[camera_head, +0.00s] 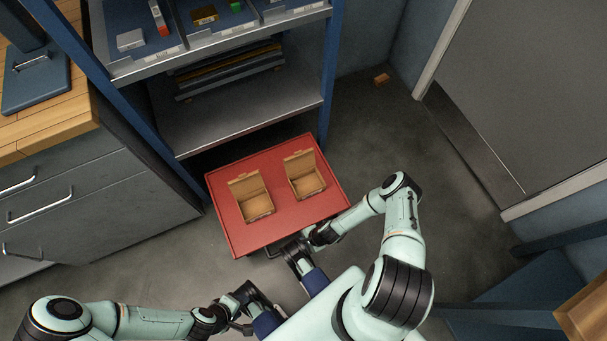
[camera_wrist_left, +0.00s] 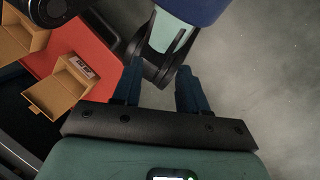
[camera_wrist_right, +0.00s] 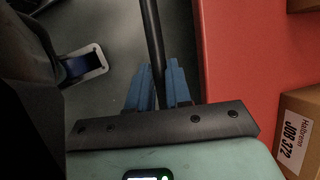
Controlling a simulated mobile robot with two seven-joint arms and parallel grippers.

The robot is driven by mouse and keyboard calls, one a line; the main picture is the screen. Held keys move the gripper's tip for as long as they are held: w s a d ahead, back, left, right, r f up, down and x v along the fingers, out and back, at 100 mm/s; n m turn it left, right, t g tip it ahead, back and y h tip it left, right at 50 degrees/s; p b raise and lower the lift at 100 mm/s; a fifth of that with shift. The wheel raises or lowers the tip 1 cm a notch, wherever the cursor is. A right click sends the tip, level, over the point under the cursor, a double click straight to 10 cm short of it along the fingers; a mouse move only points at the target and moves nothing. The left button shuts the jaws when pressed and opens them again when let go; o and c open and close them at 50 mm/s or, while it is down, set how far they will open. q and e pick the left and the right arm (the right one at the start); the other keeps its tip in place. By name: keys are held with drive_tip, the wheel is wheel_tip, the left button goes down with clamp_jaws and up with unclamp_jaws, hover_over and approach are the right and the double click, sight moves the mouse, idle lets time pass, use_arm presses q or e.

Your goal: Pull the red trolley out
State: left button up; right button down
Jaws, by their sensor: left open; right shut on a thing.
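The red trolley (camera_head: 285,219) stands at the foot of the blue-framed rack, its back edge close under the lower shelf and most of its top out in front. Its red top also shows in the left wrist view (camera_wrist_left: 88,42) and the right wrist view (camera_wrist_right: 232,80). My right gripper (camera_wrist_right: 158,72) is shut on the trolley's dark handle bar (camera_wrist_right: 152,30), beside the red top. In the head view the grip is mostly hidden by my right arm. My left gripper (camera_wrist_left: 160,88) is open and empty, low in front of the trolley and apart from it.
Two open cardboard boxes, a left one (camera_head: 258,206) and a right one (camera_head: 307,185), sit on the trolley. The rack shelf (camera_head: 235,112) is behind. A drawer cabinet (camera_head: 90,205) stands left. Floor is free to the right; a small brown block (camera_head: 382,79) lies near the wall.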

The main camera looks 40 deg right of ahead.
drive_tip(key=c, duration=1.1)
unclamp_jaws()
drive_tip(key=shift+o, duration=0.2)
use_arm(q)
drive_tip(key=shift+g, duration=0.4)
drive_tip(key=s+r+p, duration=0.1)
drive_tip(key=p, duration=0.1)
drive_tip(key=s+r+p, duration=0.1)
drive_tip(key=r+p, duration=0.1)
drive_tip(key=shift+d+r, duration=0.2)
drive_tip(key=shift+r, duration=0.05)
use_arm(e)
drive_tip(key=v, duration=1.3)
drive_tip(key=shift+d+r, duration=0.15)
